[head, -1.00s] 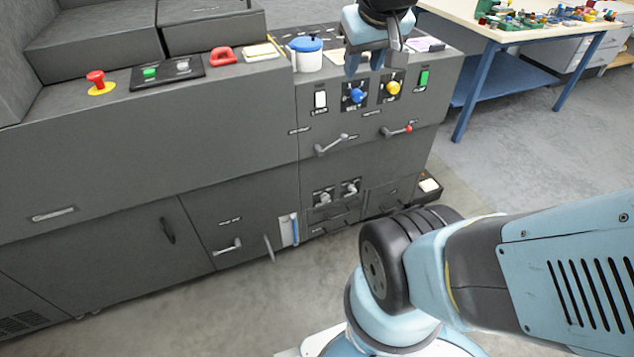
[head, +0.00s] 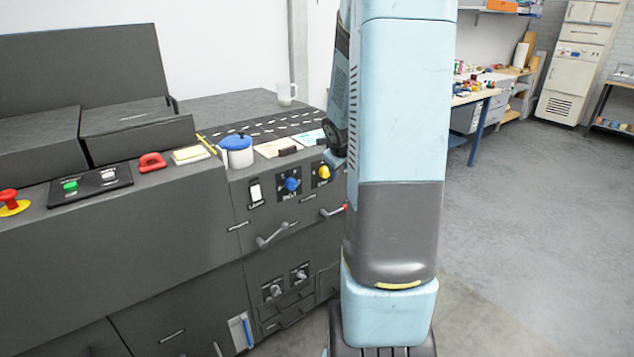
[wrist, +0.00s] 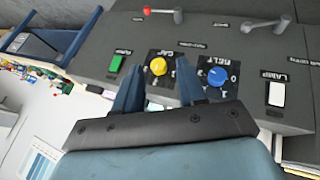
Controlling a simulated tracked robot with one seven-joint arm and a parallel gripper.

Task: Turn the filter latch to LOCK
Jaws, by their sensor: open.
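No label reading filter latch or LOCK is legible, so I cannot tell which handle it is. On the grey machine's front, a grey lever handle (head: 272,237) and a red-tipped lever (head: 333,210) show; the wrist view, upside down, shows the grey lever (wrist: 252,24) and the red-tipped one (wrist: 163,12). Two small grey knobs (head: 286,281) are lower down. My gripper (wrist: 157,66) is open and empty, its fingers on either side of the yellow knob (wrist: 158,66) in the picture; I cannot tell the gap. In the head view my arm hides most of it.
A blue knob (wrist: 218,76), a green switch (wrist: 116,64) and a white lamp switch (wrist: 277,94) are close by. A blue-lidded pot (head: 236,151), a red handle (head: 152,162) and a red stop button (head: 9,202) are on top. Floor at right is clear.

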